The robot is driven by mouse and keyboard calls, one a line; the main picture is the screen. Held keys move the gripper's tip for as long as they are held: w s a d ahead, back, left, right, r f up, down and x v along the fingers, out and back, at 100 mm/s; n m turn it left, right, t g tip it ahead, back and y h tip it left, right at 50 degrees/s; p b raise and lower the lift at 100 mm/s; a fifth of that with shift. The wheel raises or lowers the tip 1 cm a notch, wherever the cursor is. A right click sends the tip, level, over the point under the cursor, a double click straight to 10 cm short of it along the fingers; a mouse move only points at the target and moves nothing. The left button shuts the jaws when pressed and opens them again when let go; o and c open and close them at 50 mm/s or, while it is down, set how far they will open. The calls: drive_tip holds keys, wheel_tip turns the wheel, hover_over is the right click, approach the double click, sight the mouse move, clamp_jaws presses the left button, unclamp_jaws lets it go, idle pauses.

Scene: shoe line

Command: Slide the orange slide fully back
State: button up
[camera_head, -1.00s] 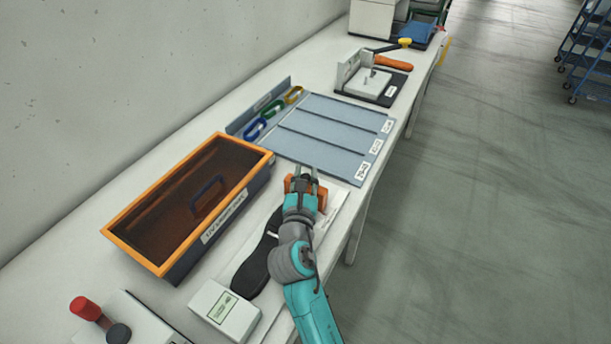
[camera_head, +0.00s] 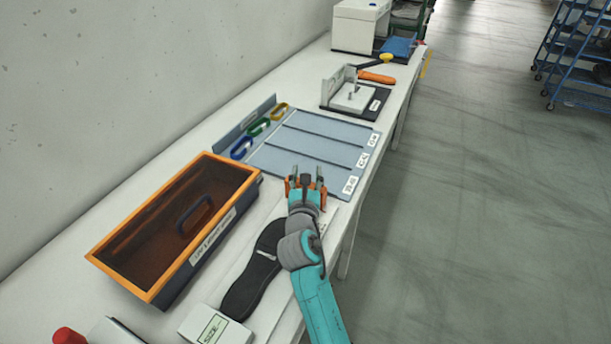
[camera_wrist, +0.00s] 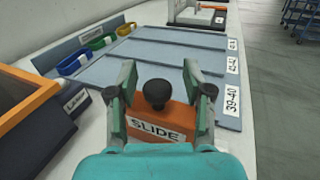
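The orange slide (camera_wrist: 160,119) is a block with a white SLIDE label and a black round knob (camera_wrist: 157,92) on top. My gripper (camera_wrist: 160,85) is open around the knob, with one finger on each side and a gap between each finger and the knob. In the head view my gripper (camera_head: 306,172) is at the near edge of the grey-blue size board, and orange parts of the slide (camera_head: 322,187) show beside it. The slide's underside and most of its track are hidden by my gripper and arm.
The grey-blue board (camera_head: 300,157) with size labels lies just beyond. An orange-rimmed box (camera_head: 250,172) stands to the left. A black shoe sole (camera_head: 262,262) lies nearer, beside my arm. A clamp fixture (camera_head: 350,98) stands farther back. The aisle on the right is open.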

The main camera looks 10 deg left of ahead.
drive_tip(key=shift+s, duration=0.1)
drive_tip(key=s, duration=1.1)
drive_tip(key=shift+s+d, duration=0.2)
drive_tip(key=shift+s, duration=0.2)
